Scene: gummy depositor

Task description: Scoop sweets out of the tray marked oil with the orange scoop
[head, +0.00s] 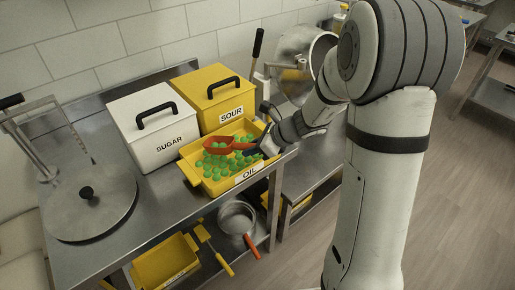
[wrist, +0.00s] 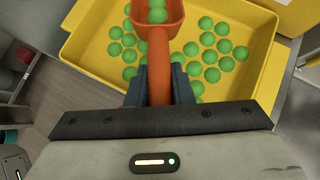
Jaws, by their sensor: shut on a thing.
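The yellow tray (head: 188,172) marked OIL sits at the front of the steel table and holds many round green sweets (head: 210,172). The orange scoop (head: 218,146) is above the tray, with a few green sweets in its bowl. My gripper (head: 262,150) is shut on the scoop's handle at the tray's right side. In the wrist view the orange handle (wrist: 158,72) runs between the two dark fingers (wrist: 158,88), and the scoop's bowl (wrist: 174,12) points away over the tray. The bowl's far end is cut off there. I cannot tell its exact height above the sweets.
A white SUGAR box (head: 150,112) and a yellow SOUR box (head: 205,85) stand behind the tray. A round steel lid (head: 110,205) lies at left. A pot (head: 236,215) and a yellow bin (head: 160,262) sit on the lower shelf. A steel drum (head: 290,50) stands behind my arm.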

